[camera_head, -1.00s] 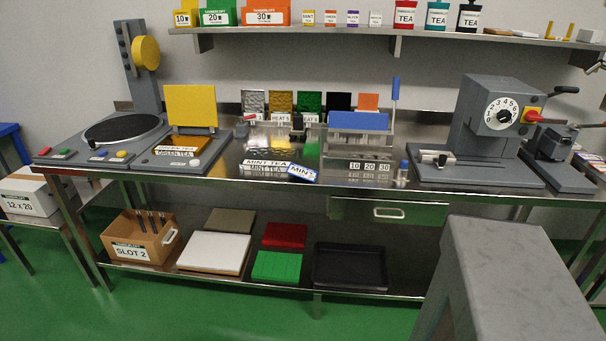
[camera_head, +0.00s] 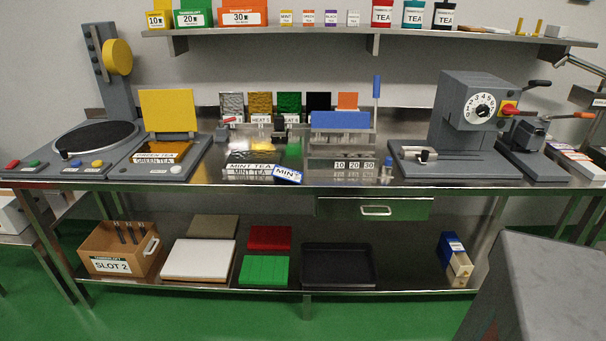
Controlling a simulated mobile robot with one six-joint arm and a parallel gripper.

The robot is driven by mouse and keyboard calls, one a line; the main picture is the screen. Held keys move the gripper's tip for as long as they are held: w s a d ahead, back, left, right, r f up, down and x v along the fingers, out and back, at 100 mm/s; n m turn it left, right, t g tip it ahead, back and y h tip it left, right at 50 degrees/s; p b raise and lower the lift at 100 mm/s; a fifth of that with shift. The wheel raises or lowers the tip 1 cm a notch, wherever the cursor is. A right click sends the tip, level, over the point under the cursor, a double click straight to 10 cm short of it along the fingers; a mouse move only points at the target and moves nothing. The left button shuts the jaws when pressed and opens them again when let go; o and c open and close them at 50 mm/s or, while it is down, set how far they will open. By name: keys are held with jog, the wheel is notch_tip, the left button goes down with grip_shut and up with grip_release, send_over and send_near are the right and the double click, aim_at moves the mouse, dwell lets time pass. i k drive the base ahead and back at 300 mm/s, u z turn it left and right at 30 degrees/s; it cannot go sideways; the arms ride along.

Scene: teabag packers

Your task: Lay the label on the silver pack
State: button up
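A silver pack (camera_head: 232,105) stands upright at the back of the steel bench, leftmost in a row of coloured packs. A white label strip reading MINT TEA (camera_head: 247,168) lies near the bench's front edge, with its reflection below it. A blue-edged label reading MINT (camera_head: 287,175) lies tilted just right of it. Another label reading GREEN TEA (camera_head: 155,157) is on the yellow-lidded device at left. Which label is meant, I cannot tell. No label is visible on the silver pack, whose lower part is partly hidden. My gripper is not in view.
A holder with a blue top (camera_head: 341,121) stands mid-bench; a grey dial machine (camera_head: 468,112) is at right. A turntable device (camera_head: 95,138) is at left. A shelf (camera_head: 350,36) with tins runs above. A large grey block (camera_head: 540,285) fills the lower right.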

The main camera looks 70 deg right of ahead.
aim_at(254, 158)
jog(key=z, duration=1.1)
jog(key=i, duration=0.6)
jog(key=u, duration=0.05)
jog(key=k, duration=0.6)
jog(key=u, duration=0.05)
